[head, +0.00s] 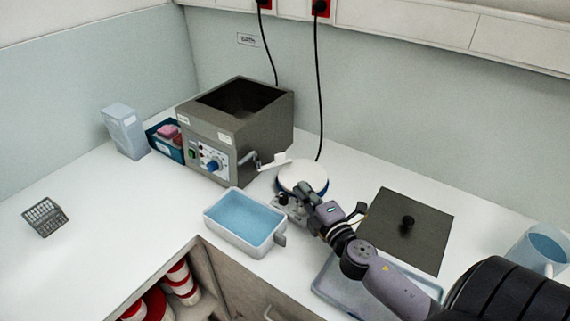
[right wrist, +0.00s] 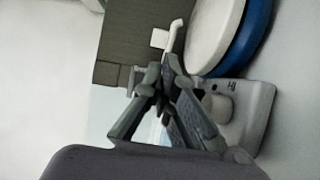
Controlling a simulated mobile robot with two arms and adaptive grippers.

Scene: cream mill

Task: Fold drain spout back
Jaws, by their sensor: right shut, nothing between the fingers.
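The drain spout (head: 270,161) is a pale arm with a metal joint low on the front right of the grey bath box (head: 245,137). It points outward to the right, over the counter. In the right wrist view a pale end of the spout (right wrist: 173,38) shows just beyond my fingertips, against the box (right wrist: 135,45). My right gripper (head: 302,188) is shut and empty, beside the round scale. It also shows in the right wrist view (right wrist: 162,72). I cannot tell whether it touches the spout. My left gripper is not in view.
A white basin of blue liquid (head: 211,226) stands before the box. A scale with a white, blue-rimmed plate (head: 303,176) stands close beside my gripper. A dark lid (head: 424,235) lies at right. A wire basket (head: 45,217) stands at left, with clear counter around it.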

